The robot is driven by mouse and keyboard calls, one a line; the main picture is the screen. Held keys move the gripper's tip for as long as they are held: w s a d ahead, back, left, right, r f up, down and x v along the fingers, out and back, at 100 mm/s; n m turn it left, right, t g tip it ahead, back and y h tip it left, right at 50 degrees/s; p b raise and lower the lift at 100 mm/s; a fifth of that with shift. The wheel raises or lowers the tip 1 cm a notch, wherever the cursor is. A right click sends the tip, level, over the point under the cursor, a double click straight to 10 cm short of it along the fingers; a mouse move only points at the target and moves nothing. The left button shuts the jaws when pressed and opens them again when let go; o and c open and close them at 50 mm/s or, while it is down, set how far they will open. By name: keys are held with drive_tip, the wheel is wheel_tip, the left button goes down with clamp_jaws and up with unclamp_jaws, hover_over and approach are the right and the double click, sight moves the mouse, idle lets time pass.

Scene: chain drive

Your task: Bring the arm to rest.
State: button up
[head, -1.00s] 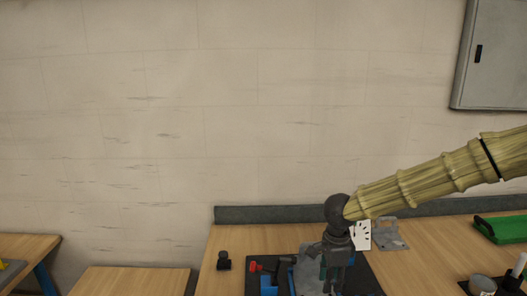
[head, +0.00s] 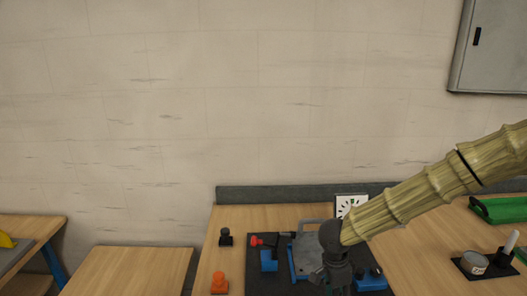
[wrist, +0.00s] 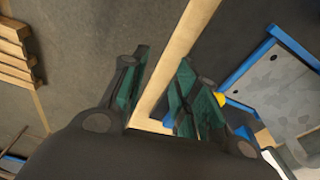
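My gripper (wrist: 155,95) shows in the wrist view with its two green-padded fingers apart and nothing between them. In the head view my arm, in a tan ribbed cover, comes in from the right, and the dark gripper end (head: 337,270) hangs over the front part of the workbench. It hides part of the dark mat there. The fingertips are not clear in the head view. In the wrist view the fingers are over the floor and a wooden table edge.
On the workbench (head: 220,215) a dark mat (head: 300,238) carries a grey plate (head: 309,262), a red-handled clamp (head: 262,241) and blue blocks (head: 268,260). An orange piece (head: 219,283) and a black knob (head: 225,238) stand left.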

drive_tip(key=s+d+f+n+t+b, duration=0.1)
drive_tip(key=s+f+n+b, duration=0.25)
drive_tip(key=s+f, duration=0.5)
drive_tip(key=s+d+f+n+b, duration=0.15)
drive_tip(key=s+f+n, duration=0.3)
drive_tip(key=f, duration=0.65)
drive_tip(key=s+f+n+t+b, duration=0.1)
drive_tip(key=s+f+n+b, duration=0.2)
drive_tip(key=s+f, duration=0.6)
drive_tip(key=s+f+n+g+y+b, duration=0.1)
drive_tip(key=s+f+n, duration=0.1)
drive_tip(key=s, duration=0.4)
drive_tip(key=s+a+f+n+g+b, duration=0.1)
drive_tip(key=s+f+n, duration=0.1)
drive_tip(key=s+f, duration=0.2)
drive_tip(key=s, duration=0.3)
drive_tip(key=shift+s+f+n+y, duration=0.2)
drive_tip(key=shift+f+n+y, duration=0.05)
drive_tip(key=shift+n+y, duration=0.15)
